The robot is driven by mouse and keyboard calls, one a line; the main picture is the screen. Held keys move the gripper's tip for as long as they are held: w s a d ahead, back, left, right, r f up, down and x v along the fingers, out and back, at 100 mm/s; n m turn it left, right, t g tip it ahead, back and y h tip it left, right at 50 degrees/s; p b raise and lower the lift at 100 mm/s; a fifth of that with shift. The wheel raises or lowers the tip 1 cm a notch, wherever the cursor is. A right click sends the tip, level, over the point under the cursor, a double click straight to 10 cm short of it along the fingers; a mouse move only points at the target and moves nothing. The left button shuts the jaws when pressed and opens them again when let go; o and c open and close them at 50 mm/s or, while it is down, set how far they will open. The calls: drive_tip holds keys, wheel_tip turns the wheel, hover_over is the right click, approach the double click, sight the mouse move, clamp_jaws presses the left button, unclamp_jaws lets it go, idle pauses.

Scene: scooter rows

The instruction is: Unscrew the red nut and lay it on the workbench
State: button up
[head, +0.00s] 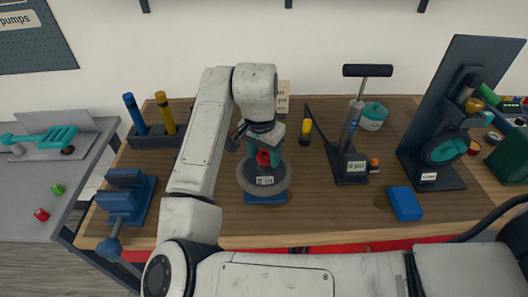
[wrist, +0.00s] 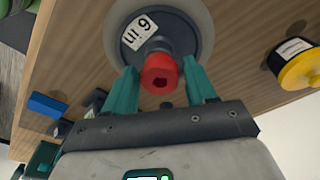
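The red nut (head: 264,159) sits at the middle of a small grey wheel (head: 245,181) tagged "6 in", on a blue stand on the wooden workbench (head: 330,213). In the wrist view the nut (wrist: 160,74) faces me, with a dark hole in its end. My gripper (head: 264,150) is at the nut from above, with teal fingers. In the wrist view my gripper (wrist: 160,72) has one finger on each side of the nut, with narrow gaps showing between them. It looks open. Part of the wheel's hub is hidden behind the nut and fingers.
A blue vise (head: 125,197) stands at the left, and a pump (head: 350,150) right of the wheel. A blue block (head: 404,203) lies at the right front. Another red nut (head: 41,214) lies on the grey side bench. Bare wood shows between wheel and block.

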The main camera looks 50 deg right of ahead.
drive_tip(key=c, duration=0.7)
drive_tip(key=shift+r+n+p, duration=0.15)
drive_tip(key=shift+n+p, duration=0.45)
drive_tip(key=shift+c, duration=0.3)
drive_tip(key=o, duration=1.1)
